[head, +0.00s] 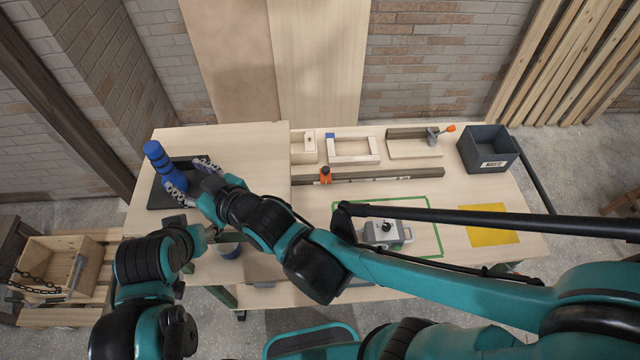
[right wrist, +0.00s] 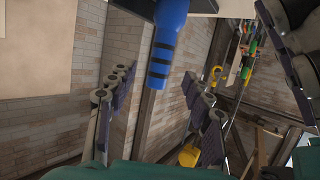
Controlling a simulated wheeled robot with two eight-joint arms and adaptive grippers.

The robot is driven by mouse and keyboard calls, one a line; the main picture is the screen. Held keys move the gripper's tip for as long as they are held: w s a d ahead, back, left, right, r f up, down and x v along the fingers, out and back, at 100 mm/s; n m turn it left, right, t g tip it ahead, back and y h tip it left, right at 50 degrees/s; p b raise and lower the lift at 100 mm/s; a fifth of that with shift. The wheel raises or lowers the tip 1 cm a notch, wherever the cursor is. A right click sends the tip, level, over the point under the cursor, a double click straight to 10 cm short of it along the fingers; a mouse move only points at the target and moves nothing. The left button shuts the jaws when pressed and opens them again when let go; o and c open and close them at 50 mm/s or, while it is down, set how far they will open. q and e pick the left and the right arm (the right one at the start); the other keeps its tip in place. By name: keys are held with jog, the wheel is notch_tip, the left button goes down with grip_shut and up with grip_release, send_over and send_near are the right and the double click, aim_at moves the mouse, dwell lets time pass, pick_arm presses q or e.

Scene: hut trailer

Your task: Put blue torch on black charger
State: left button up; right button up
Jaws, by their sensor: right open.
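The blue torch (head: 160,162) with dark bands stands at the left end of the workbench. It looks upright and seems to rest on the black charger (head: 160,197), a flat dark tray; its foot is partly hidden by my right gripper. My right gripper (head: 190,180) is open beside the torch's lower part, its fingers over the charger. In the right wrist view the torch (right wrist: 167,42) shows beyond the spread fingers, with a gap between them and no grip on it. My left arm is folded low at the left; I cannot make out its fingers clearly.
The workbench (head: 270,150) holds wooden pieces and a clamp along the back. A dark bin (head: 487,148) stands at the back right, near a yellow square (head: 490,224). A grey device (head: 385,232) sits inside a green outline. My right arm crosses over the bench.

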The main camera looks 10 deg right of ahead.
jog(key=w+d+f+m+h, duration=0.1)
jog(key=d+m+h, duration=0.1)
jog(key=d, duration=0.6)
jog(key=w+d+f+m+h, duration=0.1)
jog(key=d+f+h, duration=0.15)
jog(key=d, duration=0.55)
jog(key=s+d+f+m+g+h, duration=0.2)
jog(key=s+d, duration=0.3)
jog(key=d, duration=0.4)
jog(key=s+d+f+m+g+h, duration=0.1)
jog(key=s+d, duration=0.4)
jog(key=d, duration=0.5)
jog(key=shift+f+m+g+h, duration=0.4)
jog(key=shift+f+m+h, duration=0.3)
jog(key=shift+m+h, duration=0.35)
jog(key=shift+s, duration=0.1)
